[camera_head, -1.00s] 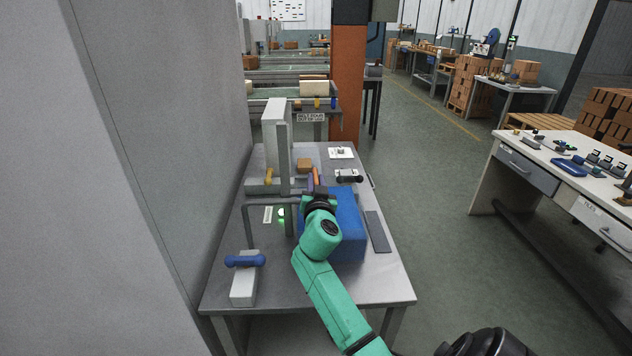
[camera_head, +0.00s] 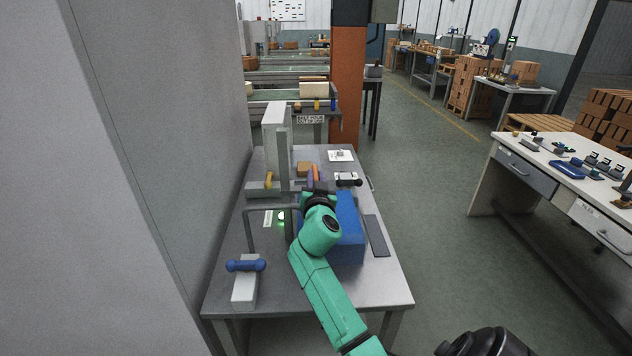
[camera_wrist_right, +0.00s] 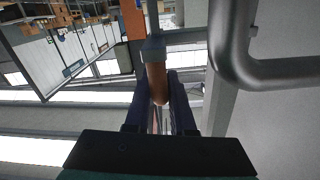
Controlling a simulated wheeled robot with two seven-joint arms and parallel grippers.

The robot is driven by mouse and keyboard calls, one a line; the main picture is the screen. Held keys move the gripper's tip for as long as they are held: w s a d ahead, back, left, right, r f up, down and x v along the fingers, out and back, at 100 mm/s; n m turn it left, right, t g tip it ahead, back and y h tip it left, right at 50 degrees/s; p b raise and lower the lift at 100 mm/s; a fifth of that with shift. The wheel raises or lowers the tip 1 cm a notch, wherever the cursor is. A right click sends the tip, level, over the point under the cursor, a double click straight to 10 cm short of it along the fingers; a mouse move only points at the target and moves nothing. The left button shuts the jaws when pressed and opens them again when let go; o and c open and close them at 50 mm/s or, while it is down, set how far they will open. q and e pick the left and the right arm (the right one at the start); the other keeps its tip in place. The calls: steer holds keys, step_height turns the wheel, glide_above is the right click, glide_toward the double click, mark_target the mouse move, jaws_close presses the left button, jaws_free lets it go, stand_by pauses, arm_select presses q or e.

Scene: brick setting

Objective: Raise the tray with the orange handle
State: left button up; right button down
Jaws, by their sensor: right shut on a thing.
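The orange handle (camera_wrist_right: 156,84) is a short rod with a grey collar at its end, between the two dark fingers of my right gripper (camera_wrist_right: 158,100) in the right wrist view. The fingers are closed on it. In the head view my right gripper (camera_head: 315,182) is at the grey upright post of the device on the table, and its wrist mostly hides the handle. I cannot clearly make out the tray itself. My left gripper is not in view.
A blue box (camera_head: 349,228) stands right beside my right forearm. A bent grey pipe (camera_head: 250,228) and a blue-handled lever (camera_head: 246,265) are to the left. A grey wall closes the left side. The table's front right corner (camera_head: 385,290) is clear.

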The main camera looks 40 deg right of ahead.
step_height(320, 180, up, 9)
steer(key=p, duration=0.4)
steer(key=shift+r, duration=0.1)
steer(key=c, duration=0.8)
jaws_free()
steer(key=shift+a, duration=0.1)
